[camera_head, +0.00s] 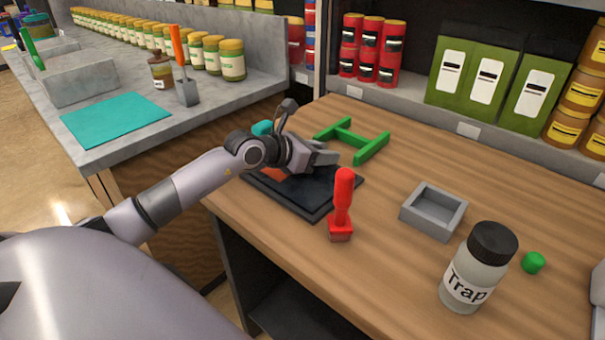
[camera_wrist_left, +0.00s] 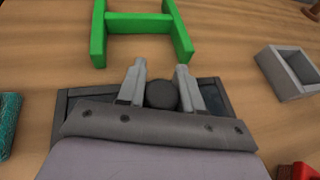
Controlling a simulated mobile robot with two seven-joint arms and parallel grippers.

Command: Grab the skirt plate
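No label marks the skirt plate, and I cannot tell for sure which thing it is. A flat black tray-like plate (camera_head: 305,205) lies on the wooden table, partly hidden by my left gripper (camera_head: 327,157); its dark rim also shows in the left wrist view (camera_wrist_left: 61,104). An orange patch (camera_head: 274,175) shows on it under the gripper. In the left wrist view my left gripper (camera_wrist_left: 161,69) has its fingers apart, with a dark round thing (camera_wrist_left: 162,95) between them; I cannot tell if they touch it. A green H-shaped frame (camera_head: 352,139) lies just beyond the fingertips.
A red stamp-like tool (camera_head: 342,208) stands close to the black plate's right side. A grey open box (camera_head: 433,210), a "Trap" jar (camera_head: 475,270) and a green cap (camera_head: 533,262) are further right. A teal piece (camera_head: 262,128) is behind my arm. Shelves line the back.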

